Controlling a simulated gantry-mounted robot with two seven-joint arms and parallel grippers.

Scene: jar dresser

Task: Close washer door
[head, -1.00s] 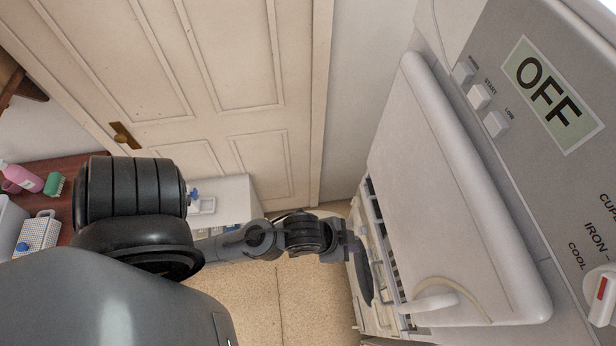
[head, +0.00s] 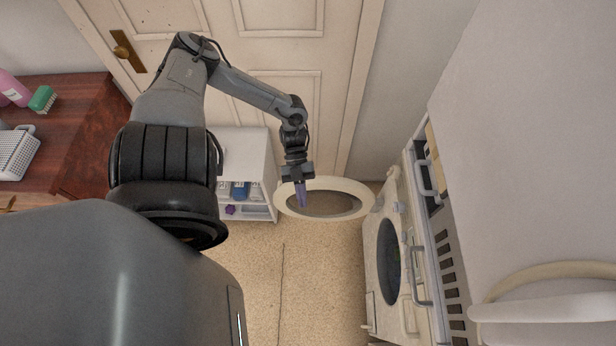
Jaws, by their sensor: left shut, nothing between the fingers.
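The washer (head: 412,240) stands on the right, its front facing left, with a dark round opening (head: 388,262). Its round door, a cream ring with a dark glass middle (head: 345,186), stands swung open at the far side of the opening. My left gripper (head: 302,204) points down with its purple-grey fingers shut and empty. It overlaps the left part of the door in the head view; I cannot tell whether it touches the door. My right gripper is not in view.
A white shelf unit (head: 245,160) stands behind and left of the gripper. A panelled room door (head: 285,40) is at the back. A reddish wooden top (head: 75,125) with a basket is on the left. A large pale surface (head: 540,150) fills the right. The floor (head: 310,280) before the washer is clear.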

